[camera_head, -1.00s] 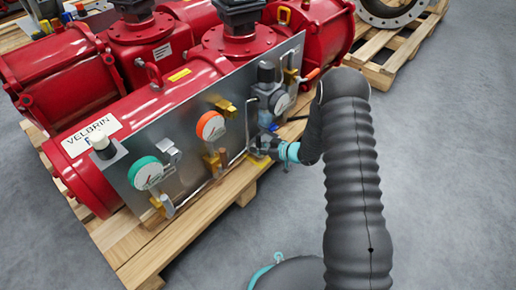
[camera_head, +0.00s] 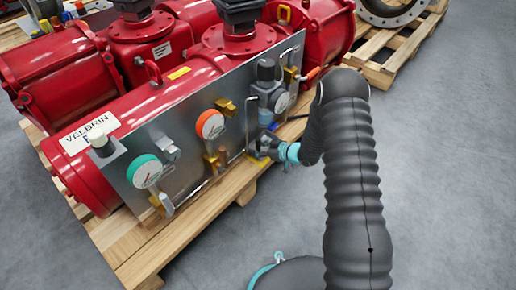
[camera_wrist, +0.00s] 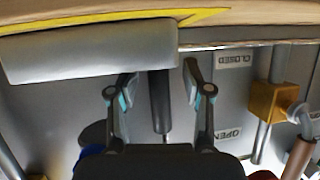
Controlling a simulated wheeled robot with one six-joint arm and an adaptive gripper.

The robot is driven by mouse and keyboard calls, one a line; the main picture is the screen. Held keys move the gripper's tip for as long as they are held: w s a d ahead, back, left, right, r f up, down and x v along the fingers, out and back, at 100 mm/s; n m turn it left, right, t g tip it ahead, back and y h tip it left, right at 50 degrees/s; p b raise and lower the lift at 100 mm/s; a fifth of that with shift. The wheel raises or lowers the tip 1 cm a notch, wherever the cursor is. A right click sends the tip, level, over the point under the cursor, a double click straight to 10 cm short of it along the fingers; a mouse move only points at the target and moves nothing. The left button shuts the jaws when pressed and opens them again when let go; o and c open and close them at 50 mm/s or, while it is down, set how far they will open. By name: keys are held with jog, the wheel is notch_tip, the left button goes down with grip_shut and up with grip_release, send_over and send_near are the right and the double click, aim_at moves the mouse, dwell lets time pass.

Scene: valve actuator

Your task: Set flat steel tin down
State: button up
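A smooth grey metal piece, likely the flat steel tin (camera_wrist: 90,51), spans the upper left of the wrist view, beside a yellow marking on the wood. My gripper (camera_wrist: 158,70) has its two fingers spread apart, with tips close to the lower edge of the grey piece; I cannot tell whether they touch. A dark rod (camera_wrist: 160,100) shows between the fingers, with gaps on both sides. In the head view my gripper (camera_head: 264,147) is low by the panel's right end, above a yellow patch (camera_head: 258,160) on the pallet. The tin cannot be made out there.
The steel gauge panel (camera_head: 190,150) stands before the red actuator (camera_head: 150,100) on a wooden pallet (camera_head: 195,215). Brass fittings and a lever project near my gripper. The wrist view shows CLOSED and OPEN labels (camera_wrist: 233,59).

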jog(key=shift+r, duration=0.3)
jog(key=p+v, duration=0.2)
jog(key=v, duration=1)
jog(key=shift+r, duration=0.3)
jog(key=w+d+r+m+t+h, duration=0.2)
jog(key=d+r+h, duration=0.25)
jog(key=r, duration=0.55)
jog(key=w+d+r+m+t+h, duration=0.2)
jog(key=d+r+h, duration=0.25)
jog(key=r, duration=0.55)
jog(key=s+d+r+m+h, duration=0.25)
jog(key=s+d+r, duration=0.2)
jog(key=r, duration=0.25)
jog(key=s+r+m+g+h, duration=0.2)
jog(key=s+r+m, duration=0.35)
jog(key=s, duration=1.05)
jog(key=s+a+r+g+y, duration=0.1)
jog(key=s+a, duration=0.1)
jog(key=s, duration=0.6)
jog(key=s+a+r+g, duration=0.1)
jog(key=s+a, duration=0.1)
jog(key=s, duration=0.6)
jog(key=shift+g+y, duration=0.3)
jog(key=shift+y, duration=0.05)
